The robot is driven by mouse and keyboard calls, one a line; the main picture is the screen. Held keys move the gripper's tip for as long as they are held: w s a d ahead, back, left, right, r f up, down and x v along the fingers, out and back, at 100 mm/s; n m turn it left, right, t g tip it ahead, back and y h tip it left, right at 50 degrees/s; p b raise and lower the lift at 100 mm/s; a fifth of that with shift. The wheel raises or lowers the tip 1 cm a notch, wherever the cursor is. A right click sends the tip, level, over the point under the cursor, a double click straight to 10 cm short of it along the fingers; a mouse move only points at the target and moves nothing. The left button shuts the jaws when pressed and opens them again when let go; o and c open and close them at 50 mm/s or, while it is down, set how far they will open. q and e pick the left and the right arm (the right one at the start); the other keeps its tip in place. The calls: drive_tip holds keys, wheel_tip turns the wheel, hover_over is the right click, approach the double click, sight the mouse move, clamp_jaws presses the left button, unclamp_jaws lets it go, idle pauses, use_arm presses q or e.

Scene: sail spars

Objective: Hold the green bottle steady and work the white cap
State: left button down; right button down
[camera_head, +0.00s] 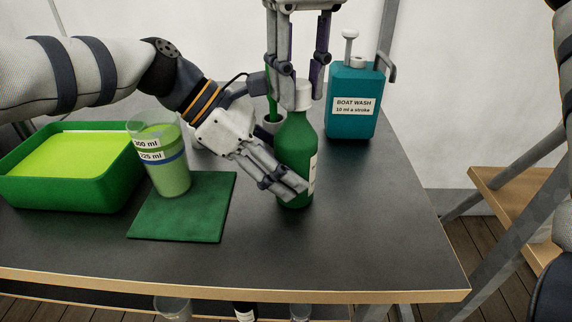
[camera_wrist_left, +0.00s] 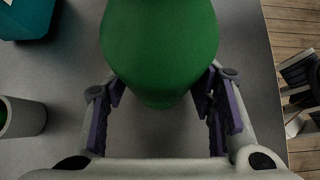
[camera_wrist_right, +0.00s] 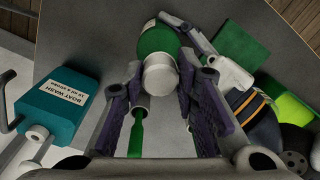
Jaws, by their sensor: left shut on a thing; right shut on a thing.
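The green bottle (camera_head: 295,137) stands upright on the dark table; its body fills the top middle of the left wrist view (camera_wrist_left: 160,45). My left gripper (camera_head: 284,187) is shut on the bottle's lower body, with a finger on each side in the left wrist view (camera_wrist_left: 163,110). The white cap (camera_head: 302,96) is on the bottle's neck, partly hidden by fingers. My right gripper (camera_head: 297,92) comes down from above and is shut on the cap, which also shows between its fingers in the right wrist view (camera_wrist_right: 160,76).
A teal boat wash pump bottle (camera_head: 351,118) stands behind right. A small grey cup (camera_head: 273,125) with a green-handled tool is just behind the bottle. At left are a green tray (camera_head: 70,195), a measuring cup (camera_head: 165,165) and a green mat (camera_head: 190,222). The front right table is clear.

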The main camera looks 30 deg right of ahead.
drive_tip(key=shift+w+f, duration=0.1)
drive_tip(key=shift+f, duration=0.9)
drive_tip(key=c, duration=1.4)
unclamp_jaws()
drive_tip(key=shift+a, duration=0.15)
clamp_jaws()
unclamp_jaws()
drive_tip(key=shift+r, duration=0.1)
clamp_jaws()
drive_tip(key=shift+o, duration=1.1)
unclamp_jaws()
